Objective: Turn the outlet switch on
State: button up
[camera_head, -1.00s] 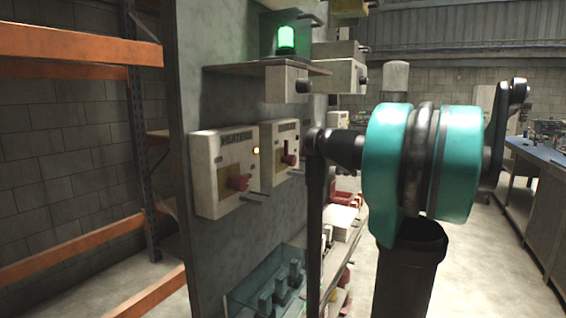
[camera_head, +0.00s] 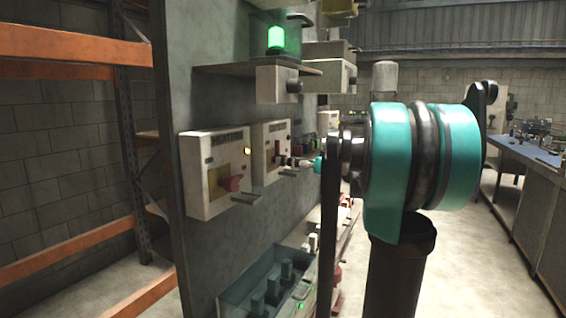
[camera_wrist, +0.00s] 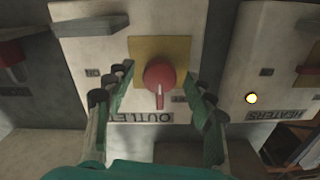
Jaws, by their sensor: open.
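The outlet switch box (camera_wrist: 75,60) fills the middle of the wrist view, its OUTLET label upside down. Its red rotary knob (camera_wrist: 161,77) sits on a yellow plate, with its handle pointing down in that picture, toward the label. My gripper (camera_wrist: 160,82) is open, with one finger on each side of the knob; I see no clear contact. In the head view the outlet box (camera_head: 261,150) is on the panel, right of the heaters box. Its knob is hard to make out there. A small teal part of my gripper (camera_head: 317,163) shows beside it.
The heaters box (camera_head: 208,180), with a red knob and a yellow light (camera_wrist: 251,98), is right beside the outlet box. A shelf with a green lamp (camera_head: 275,38) juts out above. Clear-covered switches (camera_head: 270,285) are below. Metal handles stick out from the boxes.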

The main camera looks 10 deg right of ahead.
jog(key=shift+x, duration=1.1)
jog(key=c, duration=1.2)
jog(key=shift+o, duration=0.2)
